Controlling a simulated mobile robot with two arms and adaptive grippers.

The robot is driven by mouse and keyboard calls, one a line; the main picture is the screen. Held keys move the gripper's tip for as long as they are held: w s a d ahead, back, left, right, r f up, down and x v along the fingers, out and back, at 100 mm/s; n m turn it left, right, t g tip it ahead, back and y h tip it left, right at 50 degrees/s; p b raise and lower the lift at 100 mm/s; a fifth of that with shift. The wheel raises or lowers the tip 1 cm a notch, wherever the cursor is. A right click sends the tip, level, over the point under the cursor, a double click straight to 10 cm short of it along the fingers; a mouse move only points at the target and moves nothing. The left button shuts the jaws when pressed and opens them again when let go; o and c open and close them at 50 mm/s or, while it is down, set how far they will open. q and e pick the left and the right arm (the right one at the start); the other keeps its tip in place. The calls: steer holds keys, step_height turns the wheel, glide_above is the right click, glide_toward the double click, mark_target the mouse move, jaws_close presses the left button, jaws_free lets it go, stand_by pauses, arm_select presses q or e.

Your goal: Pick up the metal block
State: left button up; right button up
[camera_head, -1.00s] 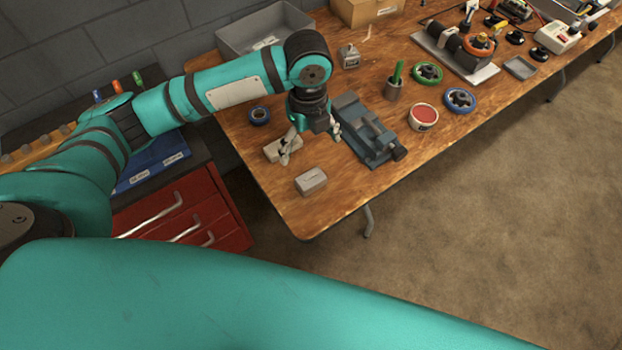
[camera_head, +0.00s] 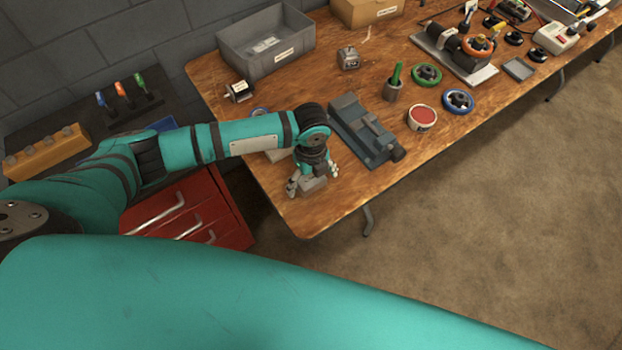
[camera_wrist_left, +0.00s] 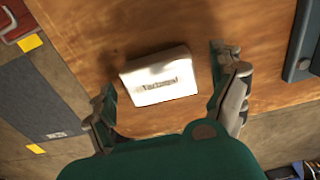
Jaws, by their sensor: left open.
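The metal block (camera_head: 313,187) is a small light grey box near the front left corner of the wooden table. In the left wrist view the block (camera_wrist_left: 160,82) shows a bright top face with a dark label, too blurred to read surely. My left gripper (camera_head: 312,180) is open right over the block. In the left wrist view one finger is on each side of the block, with bare wood showing between the block and each finger. The head view hides part of the block behind the gripper. My right gripper is in neither view.
A blue-grey vise (camera_head: 365,130) stands close to the right of my left gripper. Another pale block (camera_head: 278,155) is partly hidden under my left arm. A grey bin (camera_head: 266,42) stands at the back left. The table's front edge is close by.

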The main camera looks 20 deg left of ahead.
mark_target(311, 178)
arm_select(q)
steer(key=shift+f, duration=0.1)
steer(key=shift+c, duration=0.2)
steer(key=c, duration=1.5)
steer(key=shift+o, duration=0.2)
steer(key=shift+w+r, duration=0.1)
steer(key=shift+r, duration=0.6)
step_height(311, 178, up, 2)
steer(key=shift+r+b, duration=0.2)
steer(key=shift+b, duration=0.15)
steer(key=s+r+b, duration=0.1)
steer(key=s, duration=1.5)
steer(key=shift+d+r, duration=0.15)
